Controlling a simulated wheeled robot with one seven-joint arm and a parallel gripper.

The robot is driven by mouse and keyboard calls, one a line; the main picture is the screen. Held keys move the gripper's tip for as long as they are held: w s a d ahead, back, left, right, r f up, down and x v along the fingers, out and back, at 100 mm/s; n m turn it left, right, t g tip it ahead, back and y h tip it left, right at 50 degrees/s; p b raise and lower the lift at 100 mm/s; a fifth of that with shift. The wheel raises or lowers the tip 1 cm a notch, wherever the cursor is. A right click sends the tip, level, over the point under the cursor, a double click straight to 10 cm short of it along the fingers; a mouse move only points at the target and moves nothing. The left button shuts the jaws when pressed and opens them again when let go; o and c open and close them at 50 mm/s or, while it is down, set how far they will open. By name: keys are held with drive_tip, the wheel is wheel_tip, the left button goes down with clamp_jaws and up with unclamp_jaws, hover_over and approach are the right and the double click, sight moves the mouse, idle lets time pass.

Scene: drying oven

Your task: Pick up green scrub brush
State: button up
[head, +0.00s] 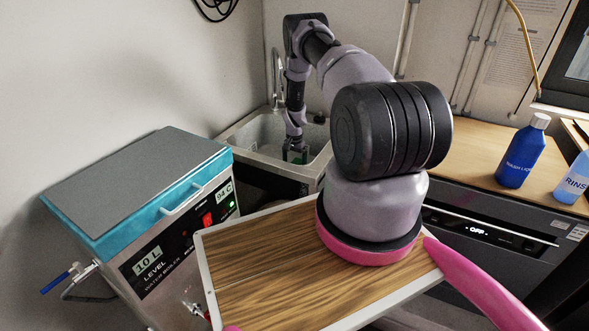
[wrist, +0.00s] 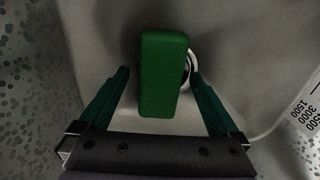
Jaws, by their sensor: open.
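The green scrub brush (wrist: 162,72) shows in the wrist view as a green block with rounded edges and a white loop beside its upper right. My gripper (wrist: 161,78) is open, with one dark green finger on each side of the brush. Gaps show between the fingers and the brush, so neither finger visibly touches it. In the head view my gripper (head: 295,156) reaches down into the sink (head: 247,134). The brush cannot be clearly told apart from the gripper there.
A faucet (head: 277,72) stands behind the sink, close to my arm. A water boiler (head: 140,190) is at the left. A blue bottle (head: 521,152) and a rinse bottle (head: 574,180) stand on the wooden counter (head: 470,140) at the right.

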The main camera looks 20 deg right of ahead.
clamp_jaws()
wheel_tip(320, 180, up, 10)
drive_tip(key=shift+r, duration=0.1)
idle(0.5)
